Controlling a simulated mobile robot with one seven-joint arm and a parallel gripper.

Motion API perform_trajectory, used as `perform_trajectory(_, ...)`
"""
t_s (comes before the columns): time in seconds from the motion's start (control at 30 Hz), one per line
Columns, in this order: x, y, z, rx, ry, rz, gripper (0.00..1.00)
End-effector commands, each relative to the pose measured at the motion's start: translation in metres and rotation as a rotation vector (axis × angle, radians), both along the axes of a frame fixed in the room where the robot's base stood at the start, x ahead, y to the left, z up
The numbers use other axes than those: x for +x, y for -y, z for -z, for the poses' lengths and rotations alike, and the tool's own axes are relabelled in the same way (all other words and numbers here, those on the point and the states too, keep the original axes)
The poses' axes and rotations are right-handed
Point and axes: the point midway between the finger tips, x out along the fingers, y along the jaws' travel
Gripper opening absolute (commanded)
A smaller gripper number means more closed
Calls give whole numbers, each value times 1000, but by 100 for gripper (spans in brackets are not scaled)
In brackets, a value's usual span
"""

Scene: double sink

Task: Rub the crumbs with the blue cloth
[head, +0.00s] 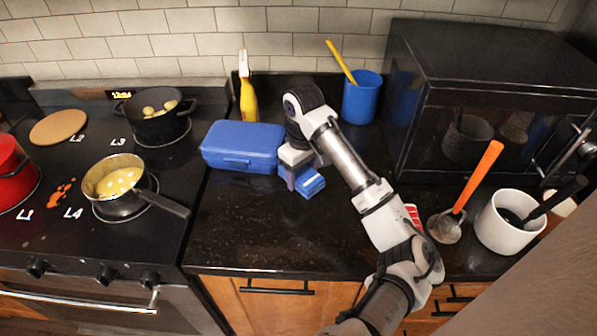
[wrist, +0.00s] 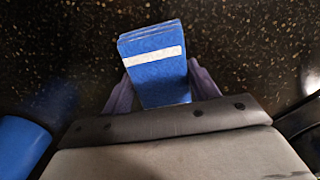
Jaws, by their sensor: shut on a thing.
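The blue cloth (head: 312,187) is a folded block with a white stripe. My gripper (head: 298,176) is shut on it over the black counter, right beside the blue lunch box. In the wrist view the cloth (wrist: 155,80) stands out between the two fingers of my gripper (wrist: 158,88). I cannot tell whether the cloth touches the counter. Orange-red crumbs (head: 61,191) lie on the black stove top at the left, between the marks L1 and L4, well away from my gripper.
The stove holds a pan of food (head: 118,190) with its handle toward the counter, a black pot (head: 157,128) and a red pot (head: 12,175). The blue box (head: 241,147) sits left of my gripper. A microwave (head: 490,110) stands right.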

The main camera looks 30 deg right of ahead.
Motion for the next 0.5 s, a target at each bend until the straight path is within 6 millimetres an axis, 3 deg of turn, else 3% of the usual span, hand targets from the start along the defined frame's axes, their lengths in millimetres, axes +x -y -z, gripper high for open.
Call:
perform_trajectory(0.2,-11,18,1,0,-3,4,26)
perform_trajectory(0.5,-17,28,1,0,-3,5,26)
